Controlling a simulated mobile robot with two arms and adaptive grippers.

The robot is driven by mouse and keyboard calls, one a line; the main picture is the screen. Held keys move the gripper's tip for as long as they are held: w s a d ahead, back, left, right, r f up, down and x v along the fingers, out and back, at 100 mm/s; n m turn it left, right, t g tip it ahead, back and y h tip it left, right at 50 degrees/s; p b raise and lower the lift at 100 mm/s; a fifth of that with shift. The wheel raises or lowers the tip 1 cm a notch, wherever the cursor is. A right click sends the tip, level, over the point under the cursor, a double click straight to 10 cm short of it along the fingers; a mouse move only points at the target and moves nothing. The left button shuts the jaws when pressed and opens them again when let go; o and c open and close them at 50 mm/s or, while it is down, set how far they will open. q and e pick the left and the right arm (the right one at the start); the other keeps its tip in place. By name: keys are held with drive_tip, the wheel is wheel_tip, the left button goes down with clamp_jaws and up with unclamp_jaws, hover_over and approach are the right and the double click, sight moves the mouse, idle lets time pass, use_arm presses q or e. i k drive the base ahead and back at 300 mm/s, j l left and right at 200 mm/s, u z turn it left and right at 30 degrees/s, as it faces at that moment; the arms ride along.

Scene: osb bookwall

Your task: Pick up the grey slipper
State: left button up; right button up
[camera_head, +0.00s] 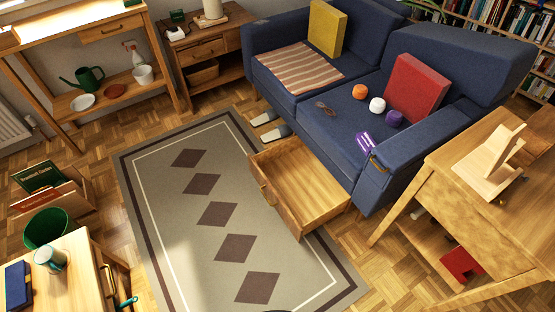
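Two grey slippers lie on the floor against the front of the blue sofa, at the rug's edge. One slipper (264,118) is farther back and the other slipper (277,132) is just in front of it. They look grey with paler parts, but they are small here and details are hard to make out. Neither of my grippers is in view.
A pulled-out wooden drawer (293,197) stands just in front of the slippers, over the rug (198,250). The blue sofa (300,122) rises behind them. A wooden desk (460,165) is at right. The rug's middle is clear.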

sight(283, 131)
drive_tip(key=i+j+u, duration=0.1)
drive_tip(key=i+u, duration=1)
drive_tip(key=k+l, duration=0.05)
